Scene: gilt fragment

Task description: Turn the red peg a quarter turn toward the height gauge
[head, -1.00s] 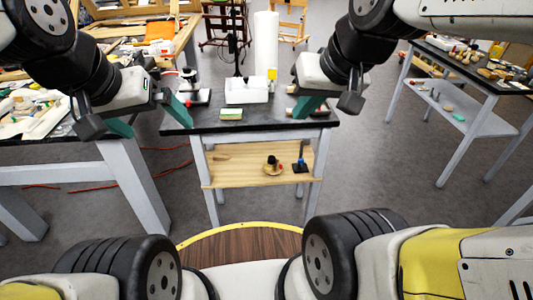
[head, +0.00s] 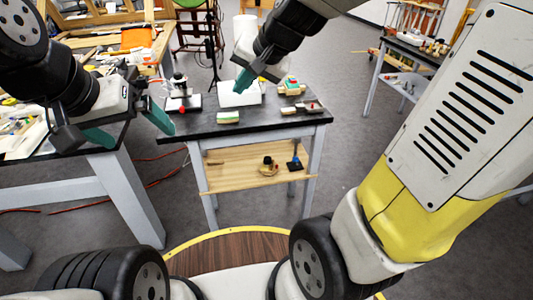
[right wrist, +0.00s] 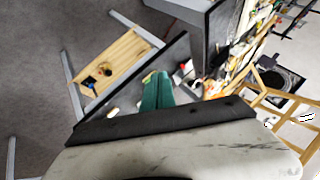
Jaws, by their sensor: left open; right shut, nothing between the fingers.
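I cannot make out the red peg for certain. A small upright device (head: 180,88) with a pale base and a red spot stands at the table's back left; I cannot tell whether it is the height gauge. A stand with a dark post and blue base (head: 295,160) is on the lower shelf. My right gripper (head: 243,80) is shut and empty, above or in front of the white box (head: 238,97); its teal fingers also show together in the right wrist view (right wrist: 157,90). My left gripper (head: 130,127) is open and empty at the table's left edge.
The black-topped table (head: 265,125) bears a green and cream block (head: 228,118), a coloured stack (head: 291,87) and a dark and pale tool (head: 302,107). A round wooden item (head: 268,168) lies on the shelf. A cluttered bench is at left. The table's front is mostly clear.

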